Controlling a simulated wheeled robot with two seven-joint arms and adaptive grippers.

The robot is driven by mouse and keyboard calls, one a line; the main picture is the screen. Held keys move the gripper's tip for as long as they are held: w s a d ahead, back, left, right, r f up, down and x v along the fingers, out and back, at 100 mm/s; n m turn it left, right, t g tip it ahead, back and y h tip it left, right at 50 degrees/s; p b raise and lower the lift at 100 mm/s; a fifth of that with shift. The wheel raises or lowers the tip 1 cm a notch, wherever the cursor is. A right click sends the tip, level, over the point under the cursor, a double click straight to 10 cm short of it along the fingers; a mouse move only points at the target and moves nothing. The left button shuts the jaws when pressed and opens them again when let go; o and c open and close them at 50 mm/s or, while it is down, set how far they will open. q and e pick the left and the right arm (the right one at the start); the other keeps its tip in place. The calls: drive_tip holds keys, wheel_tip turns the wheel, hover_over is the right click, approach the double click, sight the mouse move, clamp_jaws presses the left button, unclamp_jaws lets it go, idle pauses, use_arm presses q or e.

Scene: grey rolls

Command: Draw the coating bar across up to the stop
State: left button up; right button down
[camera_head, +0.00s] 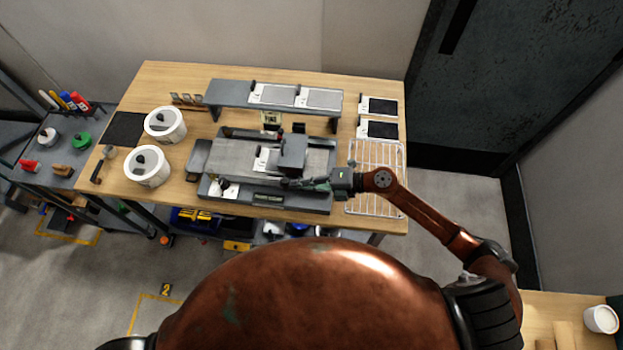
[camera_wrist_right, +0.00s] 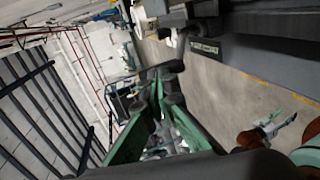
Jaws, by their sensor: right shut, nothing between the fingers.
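The coater (camera_head: 228,158) is a grey flat-bed device in the middle of the wooden table. A dark grey block-shaped carriage (camera_head: 292,150) stands on its bed, right of a white card. I cannot make out a separate coating bar; it may be part of this carriage or hidden by it. My right gripper (camera_head: 290,183) comes in from the right, just in front of the carriage, over the coater's front edge. It is shut and empty; whether it touches the carriage is unclear. Its green fingers (camera_wrist_right: 166,82) also show in the right wrist view. My left gripper is out of view.
Two white tubs (camera_head: 147,167) stand at left. A grey raised shelf (camera_head: 228,94) with sample cards stands behind the coater. A wire rack (camera_head: 375,160) lies at right beneath my right arm, with dark-panelled cards (camera_head: 378,129) behind it. A black mat (camera_head: 124,129) lies at far left.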

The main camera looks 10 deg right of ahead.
drive_tip(key=shift+w+a, duration=0.2)
drive_tip(key=shift+a, duration=0.4)
drive_tip(key=shift+a+p, duration=0.25)
drive_tip(key=shift+p, duration=0.05)
drive_tip(key=shift+d, duration=0.2)
drive_tip(key=shift+s+d, duration=0.25)
drive_tip(key=shift+d, duration=0.65)
drive_tip(key=shift+s+d, duration=0.25)
drive_tip(key=shift+d, duration=0.6)
